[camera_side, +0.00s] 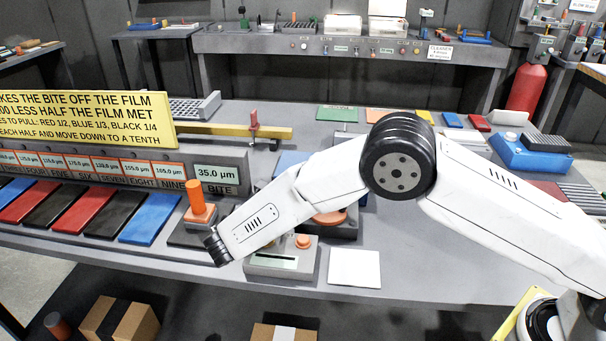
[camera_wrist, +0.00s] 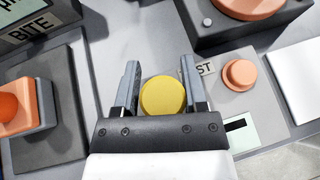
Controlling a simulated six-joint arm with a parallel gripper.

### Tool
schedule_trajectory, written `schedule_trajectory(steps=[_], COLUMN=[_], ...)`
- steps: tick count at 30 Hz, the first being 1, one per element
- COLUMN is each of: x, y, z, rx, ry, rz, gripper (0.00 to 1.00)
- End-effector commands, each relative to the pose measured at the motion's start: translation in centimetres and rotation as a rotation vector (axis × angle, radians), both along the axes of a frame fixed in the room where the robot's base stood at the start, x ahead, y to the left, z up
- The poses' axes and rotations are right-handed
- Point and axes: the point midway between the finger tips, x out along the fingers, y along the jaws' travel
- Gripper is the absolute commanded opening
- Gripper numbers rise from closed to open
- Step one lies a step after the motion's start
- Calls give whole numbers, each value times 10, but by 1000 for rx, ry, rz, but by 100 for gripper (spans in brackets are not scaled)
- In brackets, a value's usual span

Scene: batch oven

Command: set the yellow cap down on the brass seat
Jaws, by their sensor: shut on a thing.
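In the wrist view, my gripper (camera_wrist: 160,66) has a finger on each side of the round yellow cap (camera_wrist: 163,97) and is shut on it. The cap's top faces the camera; its underside is hidden, and its height above the bench cannot be told. In the side view, my arm hides the fingers and the cap. I cannot pick out a brass seat for certain in either view.
A grey box with an orange button (camera_wrist: 240,75) stands close right of my gripper. Beyond it is a dark block with an orange disc (camera_wrist: 250,5). An orange-handled lever (camera_side: 198,203) stands left, beside the BITE display (camera_side: 217,178). A white sheet (camera_side: 354,268) lies at the front.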

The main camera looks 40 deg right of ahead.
Motion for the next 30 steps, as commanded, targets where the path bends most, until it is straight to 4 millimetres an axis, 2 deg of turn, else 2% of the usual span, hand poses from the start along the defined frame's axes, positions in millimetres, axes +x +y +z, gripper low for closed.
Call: schedule_trajectory(steps=[30], x=[0], y=[0], z=[-10], rx=[0], ry=[0], rz=[0], gripper=[0])
